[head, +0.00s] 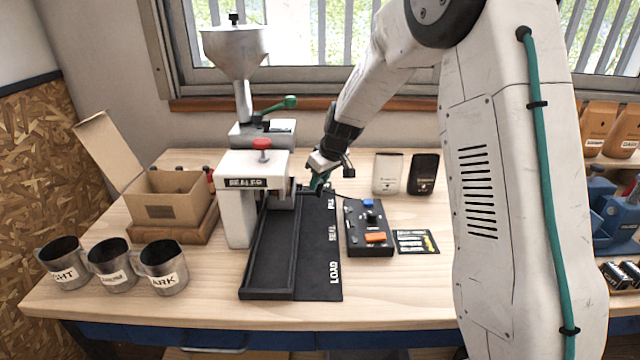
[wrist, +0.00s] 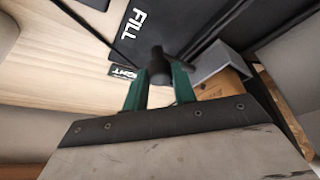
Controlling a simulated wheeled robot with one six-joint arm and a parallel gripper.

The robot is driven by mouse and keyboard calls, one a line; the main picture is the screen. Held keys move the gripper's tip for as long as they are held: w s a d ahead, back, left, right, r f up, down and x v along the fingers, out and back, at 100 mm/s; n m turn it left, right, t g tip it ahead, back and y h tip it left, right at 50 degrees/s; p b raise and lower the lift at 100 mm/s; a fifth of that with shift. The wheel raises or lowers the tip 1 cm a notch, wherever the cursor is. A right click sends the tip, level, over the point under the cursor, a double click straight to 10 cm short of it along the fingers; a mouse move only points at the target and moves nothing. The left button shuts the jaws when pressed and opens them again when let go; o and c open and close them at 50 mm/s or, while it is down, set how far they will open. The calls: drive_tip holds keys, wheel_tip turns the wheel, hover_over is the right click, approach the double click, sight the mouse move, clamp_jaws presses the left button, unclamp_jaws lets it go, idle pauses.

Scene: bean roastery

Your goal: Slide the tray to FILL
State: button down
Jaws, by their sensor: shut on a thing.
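My gripper (head: 318,182) is beside the sealing press, near the FILL end of the track. In the wrist view its green fingers (wrist: 158,85) are shut on a dark round knob (wrist: 158,62), which looks like the tray's handle. A grey metal piece (wrist: 215,62), seemingly part of the tray, shows next to it with a brown pouch (wrist: 228,84) behind. The tray's body is mostly hidden by the press and gripper. The black track (head: 268,268) lies front to back. Its side strip reads LOAD, SEAL and FILL (head: 331,200), front to back; FILL also shows in the wrist view (wrist: 133,22).
The white press (head: 240,215) with a red knob stands over the track. A hopper (head: 235,50) stands behind it. A button box (head: 368,228) is close on the right. Several metal cups (head: 163,268) and an open carton (head: 175,205) stand left. The track's front part is empty.

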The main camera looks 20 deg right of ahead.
drive_tip(key=shift+w+d+r, duration=0.1)
drive_tip(key=shift+w+r, duration=0.05)
drive_tip(key=shift+w, duration=0.1)
drive_tip(key=c, duration=1.1)
unclamp_jaws()
drive_tip(key=shift+c, duration=0.2)
drive_tip(key=v, duration=0.7)
drive_tip(key=shift+s+r, duration=0.2)
drive_tip(key=shift+r, duration=0.05)
